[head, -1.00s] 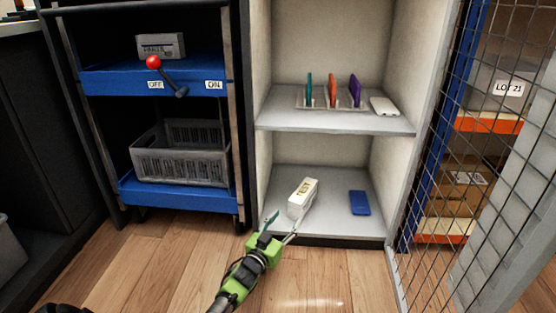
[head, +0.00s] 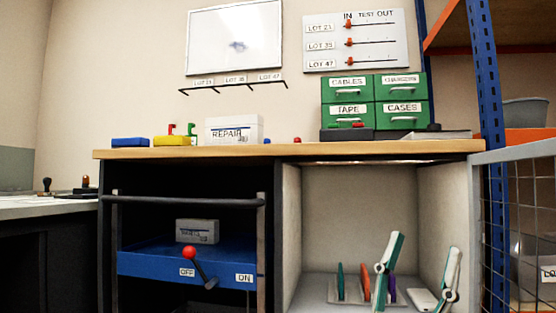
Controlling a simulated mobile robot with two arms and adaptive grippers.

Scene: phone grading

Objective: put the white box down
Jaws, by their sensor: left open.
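My left gripper (head: 424,243) is open, its two white-and-teal fingers raised and spread in front of the cabinet's upper shelf. I see nothing held between them. The white box marked TEST is not in this view; the lower shelf is below the picture's edge. A different white box, marked REPAIR (head: 233,131), stands on the wooden bench top (head: 200,152). My right gripper is not in view.
A rack of upright phones (head: 341,282) and a white device (head: 422,299) are behind my fingers. Green drawers (head: 347,89) stand on the bench. A blue cart shelf (head: 150,264) with a red-knobbed lever (head: 190,253) is at left. A mesh door (head: 520,220) is at right.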

